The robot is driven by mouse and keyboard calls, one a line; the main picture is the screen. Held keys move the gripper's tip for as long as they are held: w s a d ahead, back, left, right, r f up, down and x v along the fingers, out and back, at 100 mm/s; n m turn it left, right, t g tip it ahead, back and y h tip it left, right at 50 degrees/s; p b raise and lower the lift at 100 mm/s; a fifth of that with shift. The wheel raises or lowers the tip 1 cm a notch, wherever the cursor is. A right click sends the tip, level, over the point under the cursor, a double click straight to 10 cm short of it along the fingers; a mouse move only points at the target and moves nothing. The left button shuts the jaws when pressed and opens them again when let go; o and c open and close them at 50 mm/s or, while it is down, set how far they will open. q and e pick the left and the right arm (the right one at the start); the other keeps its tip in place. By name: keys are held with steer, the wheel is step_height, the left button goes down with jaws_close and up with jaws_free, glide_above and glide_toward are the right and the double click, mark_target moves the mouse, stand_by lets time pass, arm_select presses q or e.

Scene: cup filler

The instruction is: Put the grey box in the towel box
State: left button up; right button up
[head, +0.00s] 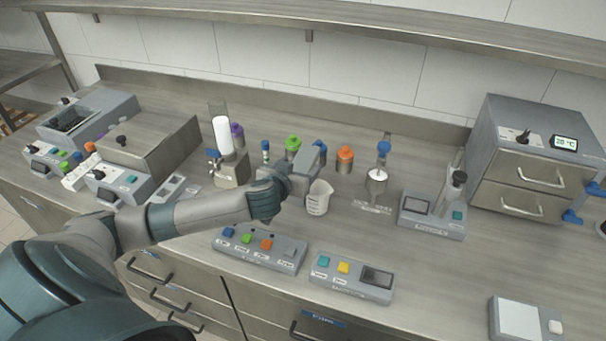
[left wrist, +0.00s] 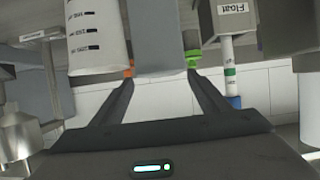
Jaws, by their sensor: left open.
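My left gripper (head: 290,178) reaches in from the left over the middle of the bench. In the left wrist view its two dark fingers (left wrist: 160,78) are open. A plain grey block (left wrist: 155,38), likely the grey box, shows between and beyond the fingertips; I cannot tell whether they touch it. In the head view a grey body (head: 307,160) shows just behind the gripper, partly hidden by it. I cannot pick out the towel box with certainty. My right gripper is not in view.
A white measuring beaker (head: 319,198) stands close right of the gripper. Bottles with green (head: 293,144) and orange (head: 345,156) caps stand behind. Button panels (head: 260,246) (head: 350,275) lie in front. A drawer unit (head: 535,160) stands at right. The front right bench is mostly clear.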

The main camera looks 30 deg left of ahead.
mark_target(302, 162)
arm_select(q)
steer(key=shift+w, duration=0.1)
steer(key=shift+w+a+f+p, duration=0.2)
steer(key=shift+w+a+p, duration=0.05)
steer(key=shift+w+p, duration=0.15)
steer(key=shift+w+a+f+p, duration=0.15)
steer(key=shift+w+a+p, duration=0.05)
steer(key=shift+w+p, duration=0.2)
steer(key=shift+p+x, duration=0.35)
steer(key=shift+x, duration=0.6)
steer(key=shift+w+a+f, duration=0.15)
steer(key=shift+w+f, duration=0.25)
steer(key=shift+w, duration=0.05)
steer(key=c, duration=1.4)
steer(key=shift+r, duration=0.15)
